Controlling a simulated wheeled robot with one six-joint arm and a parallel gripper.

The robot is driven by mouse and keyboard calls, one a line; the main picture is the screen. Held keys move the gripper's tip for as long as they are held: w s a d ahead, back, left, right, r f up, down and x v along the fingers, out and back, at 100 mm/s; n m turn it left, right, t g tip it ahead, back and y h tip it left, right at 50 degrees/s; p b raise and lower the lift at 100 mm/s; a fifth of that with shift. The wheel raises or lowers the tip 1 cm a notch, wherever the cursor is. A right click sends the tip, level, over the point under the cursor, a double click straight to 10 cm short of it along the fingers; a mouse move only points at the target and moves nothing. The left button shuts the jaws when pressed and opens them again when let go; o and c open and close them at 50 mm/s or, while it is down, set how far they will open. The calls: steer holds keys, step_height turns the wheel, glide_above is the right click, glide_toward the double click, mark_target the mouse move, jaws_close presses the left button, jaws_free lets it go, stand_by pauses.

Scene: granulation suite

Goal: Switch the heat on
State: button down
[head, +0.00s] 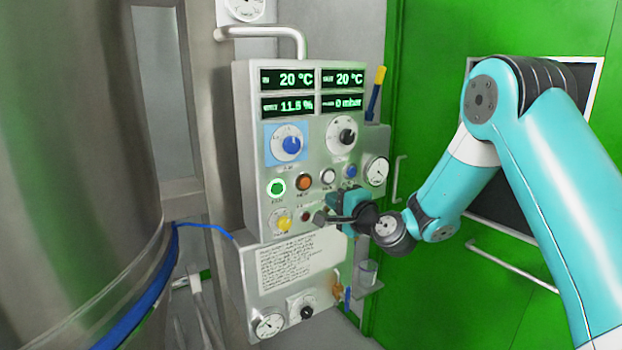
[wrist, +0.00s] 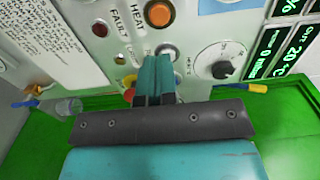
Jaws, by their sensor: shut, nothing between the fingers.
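The grey control panel (head: 250,150) has a row of round buttons: one lit green (head: 276,187), one orange (head: 304,182), one white (head: 328,176) and one blue (head: 350,171). Their labels are too small to read in the head view. The orange button also shows in the wrist view (wrist: 158,13). My gripper (head: 319,218) is shut and empty, in front of the lower right panel. In the wrist view, its fingertips (wrist: 156,58) appear close below the white button (wrist: 168,50); contact cannot be told.
A blue knob (head: 291,144), a black knob (head: 346,136) and a yellow knob (head: 284,223) are on the panel. Displays (head: 287,79) above read 20 °C. A cup (head: 368,271) stands at the lower right. A large steel vessel (head: 75,180) fills the left; green doors (head: 420,80) stand behind.

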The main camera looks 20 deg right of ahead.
mark_target(306, 183)
steer(key=p+x, duration=0.5)
steer(key=x, duration=0.4)
steer(key=shift+w+r, duration=0.1)
steer(key=shift+r, duration=0.05)
steer(key=shift+w+a+p, duration=0.15)
steer(key=shift+w+p, duration=0.2)
steer(key=shift+w, duration=0.05)
